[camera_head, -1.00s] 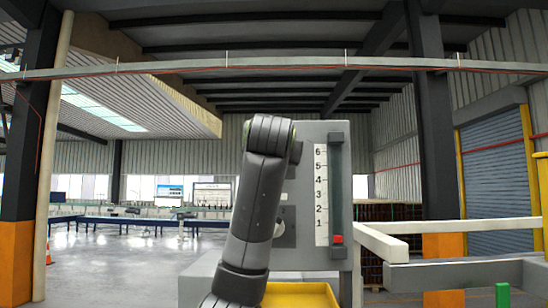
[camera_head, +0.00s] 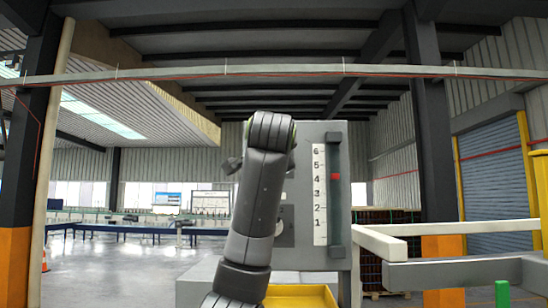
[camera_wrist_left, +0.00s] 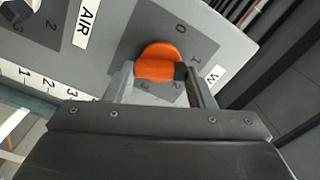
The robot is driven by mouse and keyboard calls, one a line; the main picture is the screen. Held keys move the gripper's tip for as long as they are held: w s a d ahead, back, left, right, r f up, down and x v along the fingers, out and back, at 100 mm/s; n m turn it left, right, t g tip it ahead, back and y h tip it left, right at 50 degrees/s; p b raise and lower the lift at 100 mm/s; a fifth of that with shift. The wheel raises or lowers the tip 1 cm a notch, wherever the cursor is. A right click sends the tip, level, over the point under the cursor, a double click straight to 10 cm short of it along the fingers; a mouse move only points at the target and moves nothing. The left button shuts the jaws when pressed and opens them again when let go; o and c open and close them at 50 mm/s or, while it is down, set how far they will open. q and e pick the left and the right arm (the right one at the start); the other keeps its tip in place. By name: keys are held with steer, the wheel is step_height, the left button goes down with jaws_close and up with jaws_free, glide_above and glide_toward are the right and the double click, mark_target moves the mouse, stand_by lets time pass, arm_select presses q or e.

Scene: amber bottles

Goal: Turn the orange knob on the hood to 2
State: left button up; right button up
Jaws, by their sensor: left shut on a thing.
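In the left wrist view the orange knob (camera_wrist_left: 158,55) sits on a dark dial plate with numbers 0 to 3 around it. My left gripper (camera_wrist_left: 160,78) is shut on it, one finger on each side. A dark patch lies at the knob's right end, between 1 and 2; I cannot tell if it is a pointer or a finger pad. In the head view the grey hood (camera_head: 310,260) stands in the middle, and my left arm hides the knob and gripper. A red marker (camera_head: 335,177) on the hood's vertical scale (camera_head: 319,195) stands about level with 4.
Another dial (camera_wrist_left: 18,12) and an AIR label (camera_wrist_left: 86,26) are at the upper left of the panel in the wrist view. A yellow tray (camera_head: 300,297) is at the hood's foot. Grey rails (camera_head: 450,228) run to its right.

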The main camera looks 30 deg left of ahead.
arm_select(q)
steer(key=m, duration=0.7)
steer(key=m+b, duration=0.1)
steer(key=m, duration=0.2)
steer(key=shift+f, duration=0.25)
steer(key=shift+m, duration=0.5)
steer(key=o, duration=1)
steer(key=b+v, duration=0.8)
steer(key=v, duration=0.9)
steer(key=shift+s, duration=0.2)
